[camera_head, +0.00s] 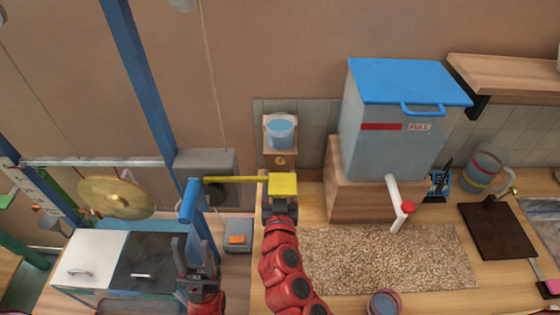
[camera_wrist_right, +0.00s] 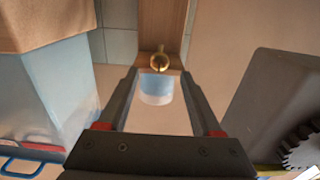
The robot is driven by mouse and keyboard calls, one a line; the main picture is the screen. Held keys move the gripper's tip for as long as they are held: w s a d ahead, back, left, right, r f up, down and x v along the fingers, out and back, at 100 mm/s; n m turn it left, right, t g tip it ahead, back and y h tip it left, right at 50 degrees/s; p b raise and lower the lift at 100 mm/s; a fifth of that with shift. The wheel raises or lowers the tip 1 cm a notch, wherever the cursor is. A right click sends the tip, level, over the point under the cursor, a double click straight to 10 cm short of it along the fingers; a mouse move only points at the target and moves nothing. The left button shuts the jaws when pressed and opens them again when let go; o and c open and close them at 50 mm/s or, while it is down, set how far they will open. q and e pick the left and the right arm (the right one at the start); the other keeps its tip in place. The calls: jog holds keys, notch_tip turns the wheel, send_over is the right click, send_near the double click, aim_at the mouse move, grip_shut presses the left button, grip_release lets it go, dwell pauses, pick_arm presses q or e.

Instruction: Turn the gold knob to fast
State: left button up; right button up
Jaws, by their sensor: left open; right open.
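The small gold knob (camera_head: 280,161) sits on the front of a wooden post on the wall, just below a blue-filled clear cup (camera_head: 281,131). The knob (camera_wrist_right: 159,62) also shows in the right wrist view, just beyond my fingertips and between their lines. My right gripper (camera_wrist_right: 158,78) is open and empty, apart from the knob. In the head view a yellow block (camera_head: 283,184) partly hides it. No "fast" mark is legible. My left gripper (camera_head: 194,256) is open and empty, low at the left, away from the knob.
A grey box (camera_head: 206,164) stands left of the knob. A blue-lidded bin (camera_head: 388,145) stands right of it. A gold cymbal (camera_head: 117,198) hangs at the left.

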aim_at(280, 162)
jog(key=shift+w+p, duration=0.7)
jog(key=shift+w, duration=1.6)
jog(key=shift+f, duration=0.1)
grip_shut()
